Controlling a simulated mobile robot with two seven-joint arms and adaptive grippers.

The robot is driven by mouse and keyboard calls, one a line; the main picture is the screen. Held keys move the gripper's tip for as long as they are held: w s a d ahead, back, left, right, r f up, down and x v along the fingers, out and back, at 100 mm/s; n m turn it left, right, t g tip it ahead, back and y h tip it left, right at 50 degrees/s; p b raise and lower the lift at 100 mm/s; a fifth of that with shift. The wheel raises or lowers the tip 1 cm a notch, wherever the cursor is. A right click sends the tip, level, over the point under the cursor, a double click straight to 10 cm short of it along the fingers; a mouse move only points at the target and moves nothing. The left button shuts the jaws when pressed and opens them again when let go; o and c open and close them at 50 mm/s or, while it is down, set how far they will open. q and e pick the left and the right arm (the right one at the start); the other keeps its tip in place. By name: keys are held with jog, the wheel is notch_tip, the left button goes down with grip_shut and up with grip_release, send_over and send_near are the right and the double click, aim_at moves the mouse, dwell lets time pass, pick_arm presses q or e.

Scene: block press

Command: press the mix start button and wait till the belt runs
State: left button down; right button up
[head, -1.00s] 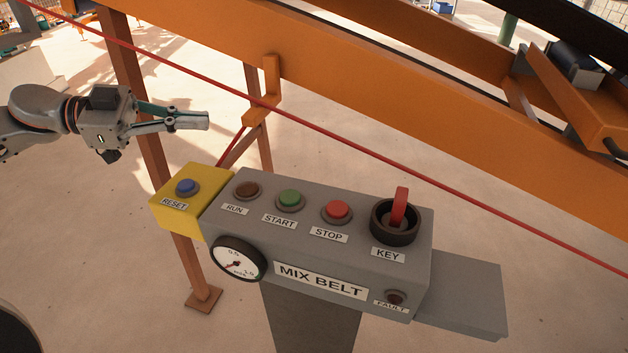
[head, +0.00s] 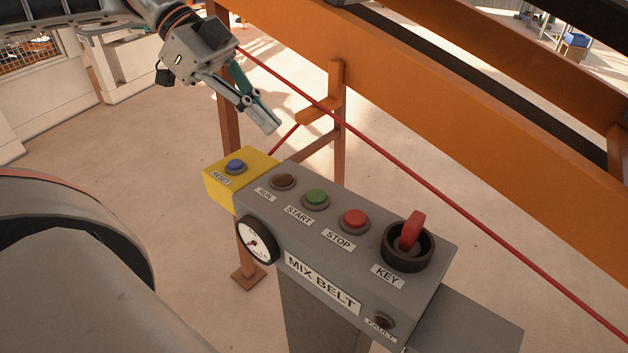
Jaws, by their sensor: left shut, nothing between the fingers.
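The grey MIX BELT control box (head: 335,257) stands on a post in the middle of the head view. Its green START button (head: 316,197) sits between the dark brown RUN lamp (head: 282,181) and the red STOP button (head: 355,218). A red key switch (head: 411,236) in a black ring is at its right end. My left gripper (head: 272,124) is shut and empty, above and behind the box, pointing down toward it and apart from every button. My right gripper is not in view.
A yellow box with a blue RESET button (head: 235,166) adjoins the left end. A red cord (head: 420,178) runs across behind the panel, before the orange belt frame (head: 440,100). A round gauge (head: 257,240) and dark FAULT lamp (head: 384,321) are on the front.

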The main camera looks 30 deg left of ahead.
pick_arm(q)
send_over(321, 197)
jog(key=a, duration=0.3)
jog(key=f, duration=0.4)
jog(key=s+f, duration=0.1)
jog(key=f, duration=0.2)
jog(key=shift+d+f, duration=0.1)
jog(key=shift+d, duration=0.1)
notch_tip(321, 197, down, 3)
jog(key=shift+w, duration=0.1)
jog(key=shift+f, duration=0.5)
jog(key=shift+f, duration=0.1)
